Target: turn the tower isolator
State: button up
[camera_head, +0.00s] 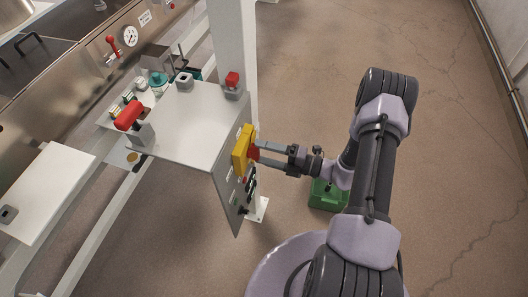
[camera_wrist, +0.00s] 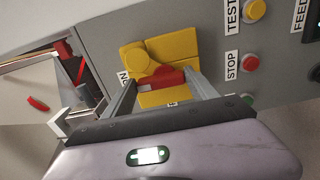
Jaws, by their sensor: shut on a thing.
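The tower isolator (camera_head: 241,151) is a yellow plate with a red handle, on the upright face of a grey control panel. In the wrist view the isolator's yellow plate (camera_wrist: 183,47) carries a round yellow boss, and the red handle (camera_wrist: 167,79) lies across it between my fingers. My gripper (camera_head: 260,153) reaches in from the right and is shut on the red handle. It also shows in the wrist view (camera_wrist: 160,84), one finger on each side of the handle. The fingers partly cover the position labels around the plate.
Beside the isolator are a red STOP button (camera_wrist: 250,63) and a yellow TEST button (camera_wrist: 255,9). Another red-handled switch (camera_head: 129,116) and a small red switch (camera_head: 232,80) sit near the panel's sloping top (camera_head: 187,122). A green crate (camera_head: 326,196) stands on the floor below my arm. Open floor lies right.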

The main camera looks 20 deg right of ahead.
jog(key=o, duration=1.4)
jog(key=shift+c, duration=0.2)
jog(key=shift+d, duration=0.1)
jog(key=p+v, duration=0.1)
jog(key=v, duration=1.6)
jog(key=shift+s, duration=0.15)
